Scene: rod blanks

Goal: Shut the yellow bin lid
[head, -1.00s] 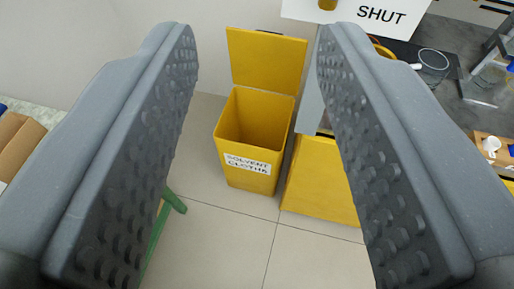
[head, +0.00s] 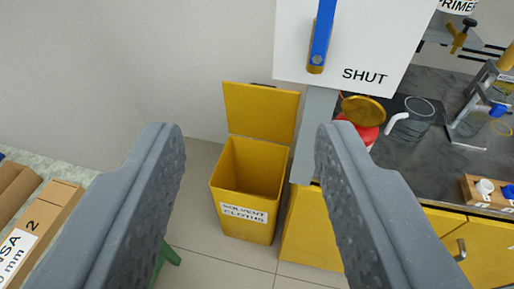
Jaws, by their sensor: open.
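The yellow bin (head: 237,204) stands on the floor against the wall, beyond my gripper and framed between its fingers. It carries a white label reading "SOLVENT CLOTHS". Its yellow lid (head: 261,112) is raised upright at the back edge, so the bin's mouth is open and the inside looks empty as far as I can see. My gripper (head: 250,150) is open with nothing between its grey, studded fingers. It is apart from the bin and the lid, on the near side of them.
A white board (head: 350,45) marked "SHUT" with a blue handle hangs right of the lid. A yellow cabinet (head: 313,229) with a dark worktop (head: 420,170) holding jars and tools stands right of the bin. A cardboard box (head: 45,225) lies at left. A green leg (head: 168,258) stands on the floor.

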